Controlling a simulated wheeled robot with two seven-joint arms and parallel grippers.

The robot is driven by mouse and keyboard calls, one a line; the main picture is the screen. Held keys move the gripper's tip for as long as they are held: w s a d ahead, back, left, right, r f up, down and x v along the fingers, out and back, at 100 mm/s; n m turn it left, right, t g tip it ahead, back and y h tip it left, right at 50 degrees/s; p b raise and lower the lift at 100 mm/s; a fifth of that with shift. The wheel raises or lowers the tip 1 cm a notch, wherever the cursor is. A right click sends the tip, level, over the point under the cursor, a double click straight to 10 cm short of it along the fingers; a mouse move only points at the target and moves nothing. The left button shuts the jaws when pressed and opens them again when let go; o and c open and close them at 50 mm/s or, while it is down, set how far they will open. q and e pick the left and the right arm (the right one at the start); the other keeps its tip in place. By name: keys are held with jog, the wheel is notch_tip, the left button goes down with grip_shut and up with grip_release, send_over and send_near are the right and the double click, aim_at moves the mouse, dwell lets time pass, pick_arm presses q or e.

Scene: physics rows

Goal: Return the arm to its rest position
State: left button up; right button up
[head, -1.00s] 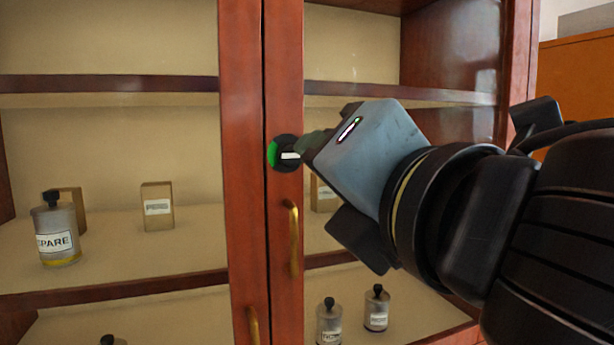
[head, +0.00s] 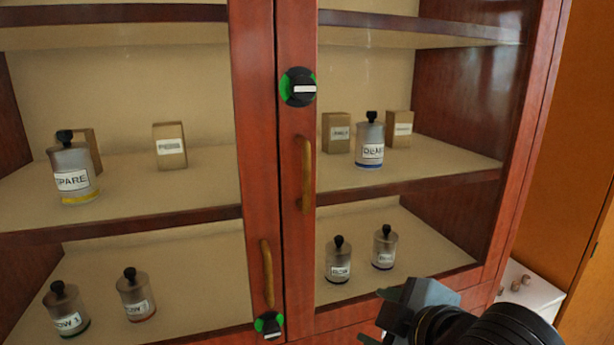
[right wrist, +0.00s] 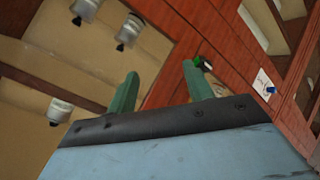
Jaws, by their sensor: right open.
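My right gripper (head: 385,312) is low at the right of the head view, in front of the cabinet's lower right part. In the right wrist view its two green fingers (right wrist: 158,92) stand apart with nothing between them. The wooden cabinet (head: 262,150) has two glass doors, both shut. A round black and green knob (head: 298,87) sits on the right door, with its white bar level. A second such knob (head: 269,325) is low on the left door. The gripper is clear of both knobs and of the brass handles (head: 306,175). My left gripper is not in view.
Behind the glass stand several labelled jars, such as the SPARE jar (head: 72,170) and a blue-banded jar (head: 370,142), and small boxes (head: 170,146). A white surface (head: 530,290) with small items lies right of the cabinet. An orange-brown panel (head: 570,120) stands at the far right.

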jog(key=s+d+f+m+g+h, duration=0.2)
jog(key=s+d+f+m+g, duration=0.3)
jog(key=s+f, duration=0.65)
jog(key=s+d+f+m+g+h, duration=0.2)
jog(key=s+d+f+m, duration=0.55)
jog(key=f, duration=0.65)
notch_tip(320, 180, down, 25)
jog(key=s+g+b, duration=0.1)
jog(key=s+b, duration=0.1)
jog(key=s+d+f+g+b, duration=0.1)
jog(key=s+d+f+b, duration=0.1)
jog(key=s+f, duration=1.4)
notch_tip(320, 180, down, 3)
jog(key=shift+s+r+n, duration=0.1)
jog(key=shift+s+n, duration=0.2)
jog(key=shift+n, duration=0.15)
jog(key=shift+d, duration=0.1)
jog(key=shift+c, duration=0.3)
